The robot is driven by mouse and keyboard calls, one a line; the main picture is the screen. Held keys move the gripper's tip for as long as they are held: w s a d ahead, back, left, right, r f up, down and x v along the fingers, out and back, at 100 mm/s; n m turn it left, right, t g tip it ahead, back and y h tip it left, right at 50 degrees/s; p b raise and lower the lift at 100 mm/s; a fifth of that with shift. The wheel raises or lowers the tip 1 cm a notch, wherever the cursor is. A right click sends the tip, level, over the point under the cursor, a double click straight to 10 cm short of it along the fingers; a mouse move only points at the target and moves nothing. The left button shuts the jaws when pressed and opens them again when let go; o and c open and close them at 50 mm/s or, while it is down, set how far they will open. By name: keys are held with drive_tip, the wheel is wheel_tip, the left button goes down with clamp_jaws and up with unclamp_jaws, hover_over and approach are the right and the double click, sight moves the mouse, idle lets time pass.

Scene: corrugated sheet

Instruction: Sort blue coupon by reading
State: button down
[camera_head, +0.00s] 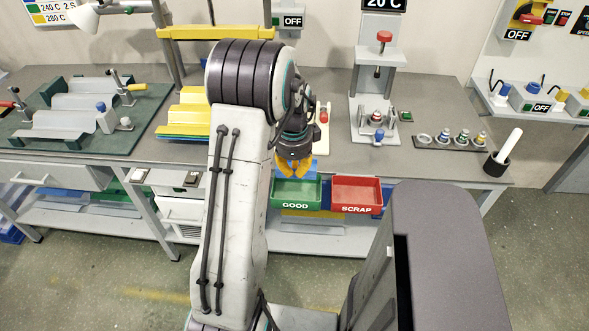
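The blue coupon (313,168) shows as a small flat blue piece at the yellow fingertips of my gripper (294,170). The fingers point down and appear shut on it; they hide part of it. Gripper and coupon show at the back edge of the green bin marked GOOD (296,205). The red bin marked SCRAP (357,209) is just to the right of the green one. Both bins sit at the bench's front edge, and the visible part of each looks empty. A display (383,4) at the top reads 20 C.
A press-like stand (379,62) with a red knob stands behind on the bench (450,90). Corrugated sheets on a green board (75,112) lie at the left, and yellow sheets (188,115) lie left of my arm. A dark cup (496,163) stands at the right.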

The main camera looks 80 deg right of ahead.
drive_tip(key=shift+f, duration=0.1)
drive_tip(key=shift+f+b, duration=3.3)
drive_tip(key=shift+f, duration=0.15)
drive_tip(key=c, duration=1.3)
unclamp_jaws()
drive_tip(key=shift+c, duration=0.2)
drive_tip(key=shift+r, duration=0.15)
wheel_tip(320, 180, up, 12)
drive_tip(key=shift+a, duration=0.45)
